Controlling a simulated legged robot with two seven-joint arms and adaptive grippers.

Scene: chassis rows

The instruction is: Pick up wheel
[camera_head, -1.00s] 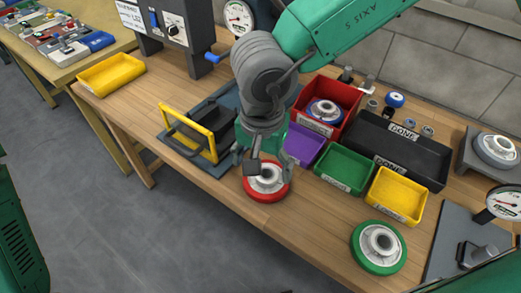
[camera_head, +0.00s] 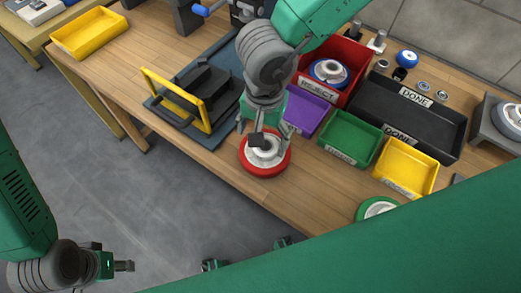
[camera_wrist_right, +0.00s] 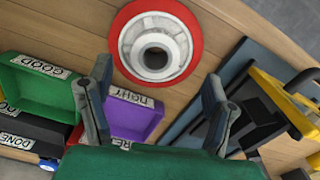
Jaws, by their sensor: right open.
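A red-rimmed wheel (camera_head: 270,166) with a pale hub lies flat near the table's front edge. It also shows in the right wrist view (camera_wrist_right: 184,72). My right gripper (camera_head: 265,131) hangs over the wheel's far side. In the right wrist view its fingers (camera_wrist_right: 158,74) are spread with nothing between them, and the wheel lies just past the tips. A green-rimmed wheel (camera_head: 377,207) is partly hidden by my green arm link. A blue-rimmed wheel (camera_head: 329,72) sits in the red bin (camera_head: 352,58). My left gripper (camera_head: 116,266) is at the lower left, over the floor; its jaws are unclear.
Purple (camera_head: 306,110), green (camera_head: 349,138) and yellow (camera_head: 405,168) bins stand right of the red wheel, with a black DONE tray (camera_head: 410,110) behind. A yellow-handled fixture (camera_head: 178,98) stands to the left. Bare table lies in front of the bins.

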